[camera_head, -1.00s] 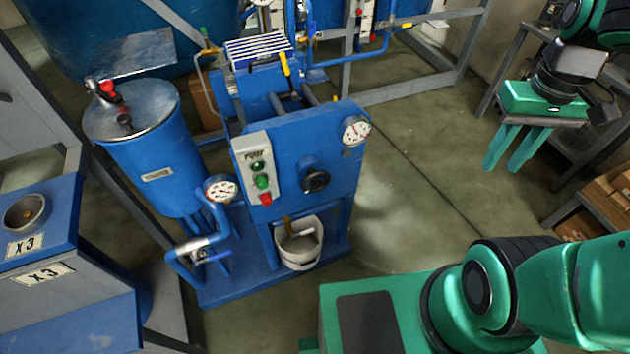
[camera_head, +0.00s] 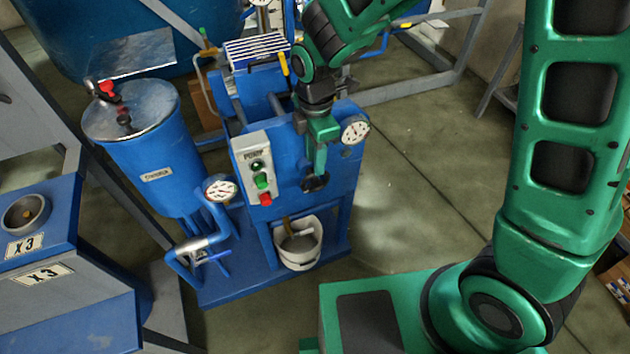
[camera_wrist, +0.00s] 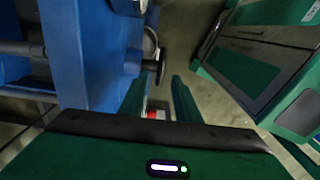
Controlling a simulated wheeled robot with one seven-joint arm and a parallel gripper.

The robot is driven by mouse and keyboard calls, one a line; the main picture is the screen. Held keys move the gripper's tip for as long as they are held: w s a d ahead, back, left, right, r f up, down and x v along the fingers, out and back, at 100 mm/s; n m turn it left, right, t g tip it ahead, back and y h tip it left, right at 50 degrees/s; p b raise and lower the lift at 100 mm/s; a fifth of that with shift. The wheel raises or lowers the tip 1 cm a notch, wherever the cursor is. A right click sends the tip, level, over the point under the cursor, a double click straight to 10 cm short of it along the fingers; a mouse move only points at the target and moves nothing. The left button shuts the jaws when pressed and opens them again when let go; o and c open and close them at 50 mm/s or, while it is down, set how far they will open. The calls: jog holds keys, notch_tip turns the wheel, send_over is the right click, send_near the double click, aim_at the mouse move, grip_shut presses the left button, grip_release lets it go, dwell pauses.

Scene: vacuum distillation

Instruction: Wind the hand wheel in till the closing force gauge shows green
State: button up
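The hand wheel (camera_head: 315,183) is a small black wheel on the front of the blue press (camera_head: 335,150). My gripper (camera_head: 317,168) points down just in front of it and hides its upper part. In the wrist view the wheel (camera_wrist: 161,62) shows edge-on on its shaft, near the tips and in line with the gap between my two green fingers (camera_wrist: 161,80). The fingers are spread, and I cannot tell whether either touches the wheel. A round white gauge (camera_head: 355,130) sits at the press's upper right corner; its reading is too small to make out.
The pump button box (camera_head: 257,172) is just left of the wheel. A second gauge (camera_head: 221,188) stands on a pipe by the blue tank (camera_head: 160,150). A white bucket (camera_head: 299,245) is below. The floor right of the press is clear.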

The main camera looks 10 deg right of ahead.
aim_at(316, 191)
notch_tip(316, 191, down, 10)
dwell(0.5)
grip_shut()
